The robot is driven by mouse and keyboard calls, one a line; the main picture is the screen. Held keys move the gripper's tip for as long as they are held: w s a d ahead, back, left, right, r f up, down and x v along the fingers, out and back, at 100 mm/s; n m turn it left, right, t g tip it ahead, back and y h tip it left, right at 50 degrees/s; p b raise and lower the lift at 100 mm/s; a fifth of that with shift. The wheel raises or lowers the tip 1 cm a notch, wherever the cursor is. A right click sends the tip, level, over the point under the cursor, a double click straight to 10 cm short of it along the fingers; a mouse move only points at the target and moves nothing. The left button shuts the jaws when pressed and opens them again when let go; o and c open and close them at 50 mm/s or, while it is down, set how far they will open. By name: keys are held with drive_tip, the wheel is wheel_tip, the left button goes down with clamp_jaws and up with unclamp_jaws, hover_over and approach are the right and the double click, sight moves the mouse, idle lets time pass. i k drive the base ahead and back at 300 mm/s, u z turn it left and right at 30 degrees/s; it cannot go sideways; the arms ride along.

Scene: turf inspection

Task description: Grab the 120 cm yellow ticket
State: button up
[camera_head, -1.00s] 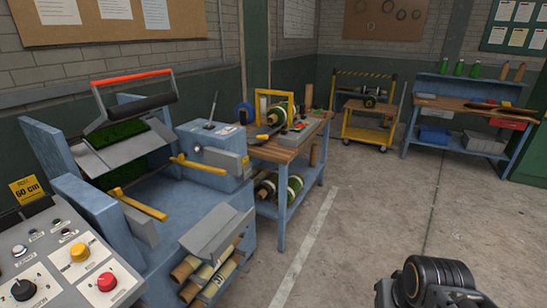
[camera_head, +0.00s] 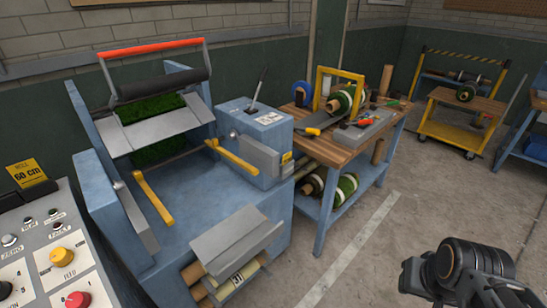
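A yellow ticket (camera_head: 27,173) printed "60 cm" in black stands at the left, at the back edge of the grey control panel (camera_head: 20,215). I see no ticket that reads 120 cm. A small yellow label (camera_head: 286,158) is on the blue machine's right side, its print too small to read. My gripper (camera_head: 460,272) is at the bottom right over the concrete floor, far from the ticket.
The blue turf machine (camera_head: 215,195), with a red-handled frame (camera_head: 150,47), fills the left middle. A wooden bench (camera_head: 345,140) with rolls and tools stands beside it. A yellow cart (camera_head: 455,125) is farther back. Floor between bench and my arm is clear.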

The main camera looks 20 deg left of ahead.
sight(286, 158)
drive_tip(key=u, duration=0.9)
drive_tip(key=i, duration=1)
drive_tip(key=u, duration=0.95)
